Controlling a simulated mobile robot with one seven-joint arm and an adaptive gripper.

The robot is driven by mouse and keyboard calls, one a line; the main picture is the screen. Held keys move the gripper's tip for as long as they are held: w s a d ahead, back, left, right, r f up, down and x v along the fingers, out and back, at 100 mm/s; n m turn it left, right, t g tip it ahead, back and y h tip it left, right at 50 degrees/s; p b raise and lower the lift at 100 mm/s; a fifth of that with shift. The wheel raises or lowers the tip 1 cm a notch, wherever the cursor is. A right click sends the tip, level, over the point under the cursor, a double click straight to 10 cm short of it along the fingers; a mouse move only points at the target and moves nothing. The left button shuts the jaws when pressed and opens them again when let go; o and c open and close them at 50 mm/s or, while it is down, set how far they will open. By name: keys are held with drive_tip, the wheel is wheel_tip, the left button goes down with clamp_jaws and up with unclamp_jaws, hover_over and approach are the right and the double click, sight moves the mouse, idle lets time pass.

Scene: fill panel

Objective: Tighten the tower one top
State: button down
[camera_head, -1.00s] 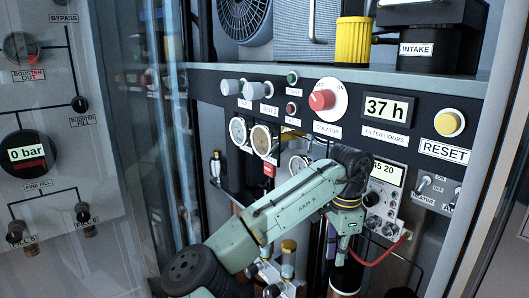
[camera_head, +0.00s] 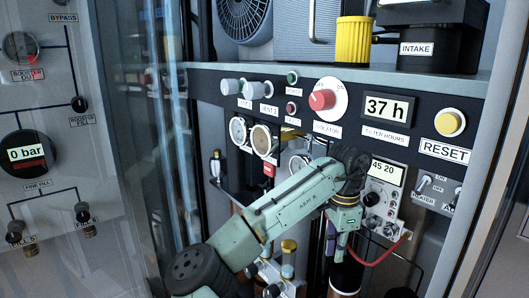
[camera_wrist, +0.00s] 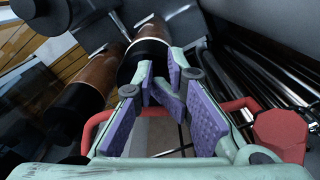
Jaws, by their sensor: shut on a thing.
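My gripper (camera_head: 340,246) points down under my wrist in the head view, above a brown tower (camera_head: 346,279) with a black and white collar. In the wrist view my gripper (camera_wrist: 165,82) has green fingers with purple pads. The fingers close in near a black tower cap (camera_wrist: 142,68) with a white band; a brown tower body shows behind it. What lies between the pads is mostly hidden, and I cannot tell whether it is that cap. A second brown tower (camera_wrist: 88,75) stands to the left in the wrist view. No tower number is readable.
A red hose (camera_head: 384,256) curves near my gripper's right side. A red block (camera_wrist: 281,132) is close at right in the wrist view. A gold-topped fitting (camera_head: 288,246) stands left of my gripper. The instrument panel with its isolator knob (camera_head: 321,100) is above my arm.

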drive_tip(key=shift+w+a, duration=0.15)
drive_tip(key=shift+a, duration=0.2)
wheel_tip(320, 180, up, 6)
idle(0.4)
